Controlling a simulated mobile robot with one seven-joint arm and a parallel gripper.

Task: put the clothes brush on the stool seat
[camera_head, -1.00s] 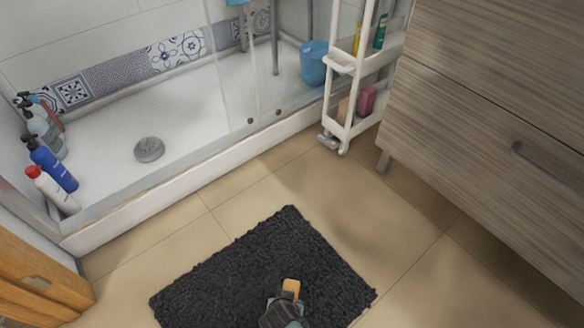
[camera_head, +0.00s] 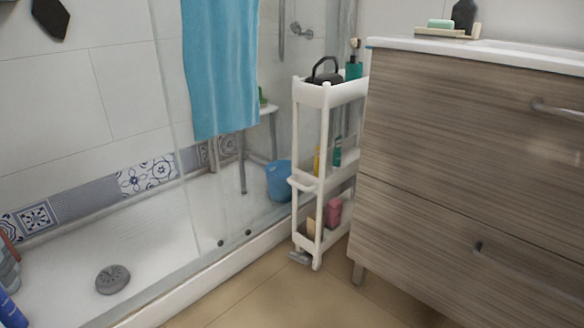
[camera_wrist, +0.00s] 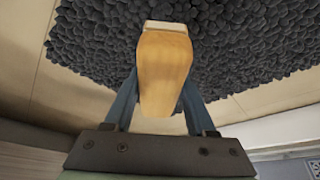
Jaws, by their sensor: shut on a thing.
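My gripper (camera_wrist: 160,92) is shut on the clothes brush (camera_wrist: 163,62) in the wrist view. The brush is a pale wooden piece with a whitish edge at its far end, seen end-on between the fingers. It is held above a dark shaggy mat. My gripper and the brush are out of the head view. In the head view a stool (camera_head: 262,109) with a pale seat and grey legs appears to stand inside the shower, behind the glass. A hanging blue towel hides much of its seat, and a small green thing rests at its right end.
A white slim cart (camera_head: 318,95) stands between the shower and a wooden cabinet (camera_head: 460,130). The shower tray (camera_head: 165,235) has a raised rim and glass panel. A blue bucket (camera_head: 279,181) stands near the stool. The dark mat (camera_wrist: 235,45) lies on beige floor.

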